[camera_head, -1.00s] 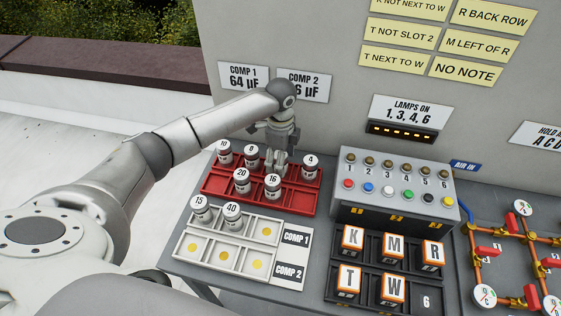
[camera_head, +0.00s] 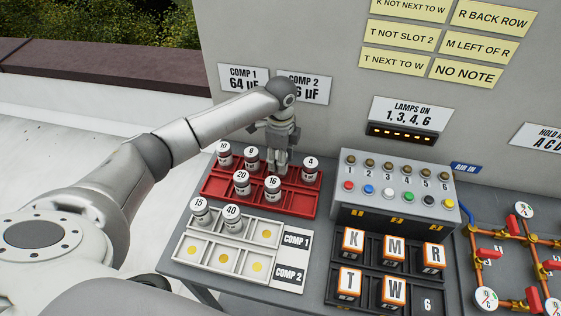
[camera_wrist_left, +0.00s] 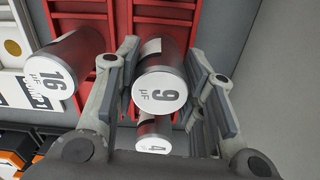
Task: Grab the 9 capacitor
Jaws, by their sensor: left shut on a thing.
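The 9 capacitor (camera_wrist_left: 160,88), a dark red and silver can with a white top, is between the two fingers of my left gripper (camera_wrist_left: 163,85) in the left wrist view. The fingers are shut on its sides. In the head view my left gripper (camera_head: 276,168) is over the back row of the red tray (camera_head: 300,204) and hides the 9 capacitor. I cannot tell whether the can is lifted. The 16 capacitor (camera_head: 272,188) stands in front of the gripper, and the 4 capacitor (camera_head: 311,170) to its right. My right gripper is out of view.
Other capacitors, such as the 20 (camera_head: 242,184), stand close by in the red tray. A white tray (camera_head: 206,262) in front holds the 15 and 40 capacitors. A grey button box (camera_head: 395,212) stands to the right, with the panel wall (camera_head: 330,40) behind.

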